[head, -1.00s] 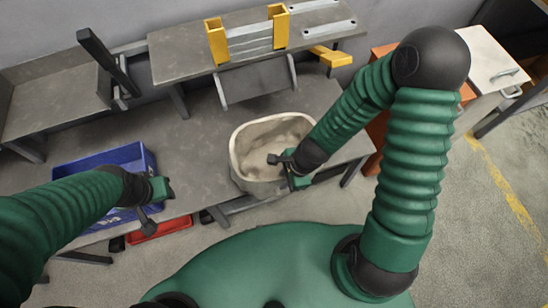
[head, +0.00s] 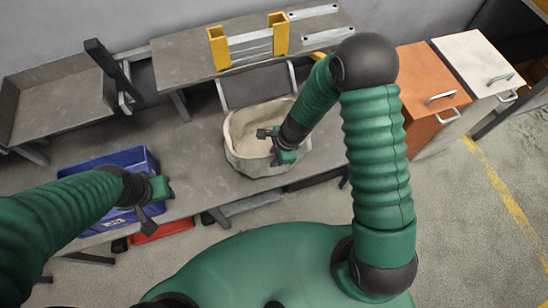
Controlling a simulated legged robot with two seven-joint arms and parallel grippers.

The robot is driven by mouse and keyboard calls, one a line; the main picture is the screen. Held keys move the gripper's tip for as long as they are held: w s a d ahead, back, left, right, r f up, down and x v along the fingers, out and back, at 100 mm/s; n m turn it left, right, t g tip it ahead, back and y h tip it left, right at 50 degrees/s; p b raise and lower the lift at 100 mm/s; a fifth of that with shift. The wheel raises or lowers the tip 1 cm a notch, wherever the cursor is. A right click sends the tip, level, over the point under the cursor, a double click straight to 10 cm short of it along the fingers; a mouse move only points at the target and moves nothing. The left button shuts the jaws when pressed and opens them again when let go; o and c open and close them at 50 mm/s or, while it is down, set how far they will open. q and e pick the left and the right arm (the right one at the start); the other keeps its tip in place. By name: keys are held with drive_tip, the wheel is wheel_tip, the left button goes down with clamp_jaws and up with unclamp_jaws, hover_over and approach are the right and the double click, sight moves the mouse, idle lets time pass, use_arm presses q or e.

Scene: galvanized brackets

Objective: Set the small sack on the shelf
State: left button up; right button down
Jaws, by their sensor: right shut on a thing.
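The small sack (head: 244,163) is a pale, open-topped cloth bag above the grey worktable (head: 205,180), upright. My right gripper (head: 272,146) is shut on the sack, reaching over its open top from the right; its fingertips partly hide the contact. I cannot tell whether the sack's base touches the table. The raised grey shelf (head: 182,60) stands behind it along the wall. My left gripper (head: 157,202) is beside the blue bin; its finger gap is not clear.
Yellow holders (head: 219,48) with metal brackets stand on the shelf, and loose plates (head: 305,12) lie to their right. A blue bin (head: 140,160) is at the table's left, with a red bin (head: 165,230) below. Orange (head: 425,85) and white (head: 475,60) drawer units stand right.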

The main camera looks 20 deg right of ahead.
drive_tip(key=shift+f, duration=0.3)
drive_tip(key=c, duration=1.3)
unclamp_jaws()
drive_tip(key=s+d+r+n+h+p, duration=0.1)
drive_tip(key=s+d+r+n, duration=0.1)
drive_tip(key=r+n, duration=0.4)
drive_tip(key=s+d+r+n+h+p, duration=0.1)
drive_tip(key=s+d+r+n, duration=0.1)
drive_tip(key=s+r+n, duration=0.2)
drive_tip(key=s+d+r+n+t+h+p, duration=0.1)
drive_tip(key=s+d+r+n+p, duration=0.1)
drive_tip(key=r+n, duration=0.6)
drive_tip(key=shift+s+d+r+n, duration=0.15)
drive_tip(key=shift+s+r, duration=0.1)
drive_tip(key=shift+r, duration=0.35)
drive_tip(key=shift+s+d+r+n, duration=0.1)
drive_tip(key=shift+s+d+r, duration=0.1)
drive_tip(key=shift+r, duration=0.4)
drive_tip(key=shift+s+d+r+n, duration=0.15)
drive_tip(key=shift+s+r, duration=0.1)
drive_tip(key=shift+r, duration=0.35)
